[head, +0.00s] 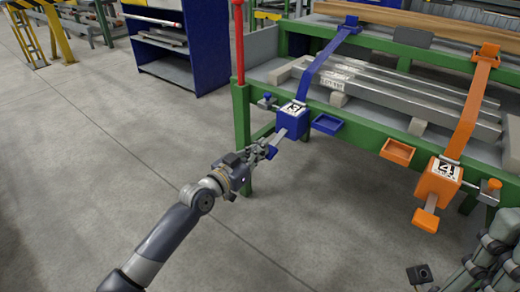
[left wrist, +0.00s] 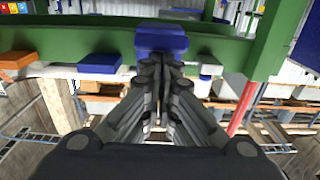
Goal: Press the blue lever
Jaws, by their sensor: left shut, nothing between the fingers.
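The blue lever (head: 280,138) sticks out down and left from a blue box (head: 292,116) marked 3 on the green table frame. It has a grey shank and a small blue end. My left gripper (head: 264,151) is shut and empty, its fingertips right at the lever's end. Whether they touch it, I cannot tell. In the left wrist view the closed fingers (left wrist: 161,68) point at a blue block (left wrist: 161,40) straight ahead, partly covering its lower edge. My right gripper (head: 488,255) shows only as dark linked parts at the lower right; its fingertips are unclear.
An orange box (head: 438,180) marked 4 with an orange lever (head: 426,218) is mounted farther right. Blue (head: 326,124) and orange (head: 397,151) trays hang on the green rail. A red post (head: 239,45) stands at the table's left corner.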

